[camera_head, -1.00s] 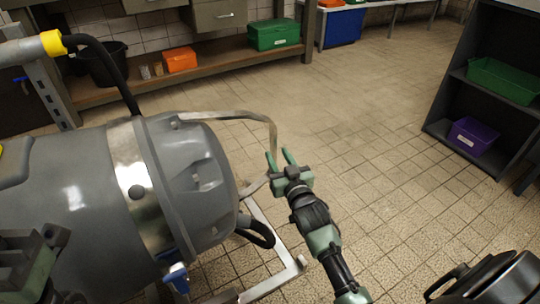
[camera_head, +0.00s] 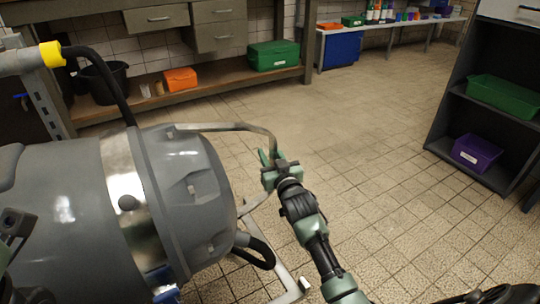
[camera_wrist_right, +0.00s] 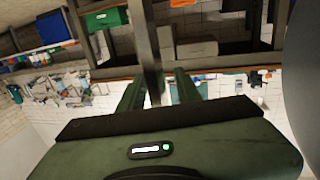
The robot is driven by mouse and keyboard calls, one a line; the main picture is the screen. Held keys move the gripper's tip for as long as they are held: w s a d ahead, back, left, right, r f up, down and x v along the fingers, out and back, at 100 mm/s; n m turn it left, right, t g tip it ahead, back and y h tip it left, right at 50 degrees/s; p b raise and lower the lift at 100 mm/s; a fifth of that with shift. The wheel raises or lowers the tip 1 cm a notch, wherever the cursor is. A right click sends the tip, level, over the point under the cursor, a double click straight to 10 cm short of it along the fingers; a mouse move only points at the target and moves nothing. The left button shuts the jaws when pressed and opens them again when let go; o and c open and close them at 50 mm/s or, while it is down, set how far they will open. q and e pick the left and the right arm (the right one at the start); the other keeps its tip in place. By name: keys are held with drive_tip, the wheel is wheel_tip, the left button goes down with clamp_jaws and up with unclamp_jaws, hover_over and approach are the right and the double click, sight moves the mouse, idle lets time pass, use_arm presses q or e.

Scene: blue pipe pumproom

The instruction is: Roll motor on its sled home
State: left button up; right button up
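The big grey motor (camera_head: 190,190) with a shiny metal band lies on its side at the left. Its pale metal sled (camera_head: 292,284) shows below and to the right. A bent metal handle bar (camera_head: 225,127) runs from behind the motor to my right gripper (camera_head: 269,157). In the right wrist view the fingers (camera_wrist_right: 158,95) stand apart, with a grey upright bar (camera_wrist_right: 151,45), seemingly the handle, between them. I cannot tell whether they touch it. Part of my left gripper or wrist (camera_head: 14,232) shows at the left edge; its fingers are not clear.
A bench at the back holds an orange box (camera_head: 180,79), a green box (camera_head: 273,55) and a black bucket (camera_head: 104,82) on its lower shelf. A dark rack with a green bin (camera_head: 503,95) and a purple bin (camera_head: 477,152) stands right. The tiled floor between is clear.

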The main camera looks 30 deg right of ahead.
clamp_jaws()
idle(1.2)
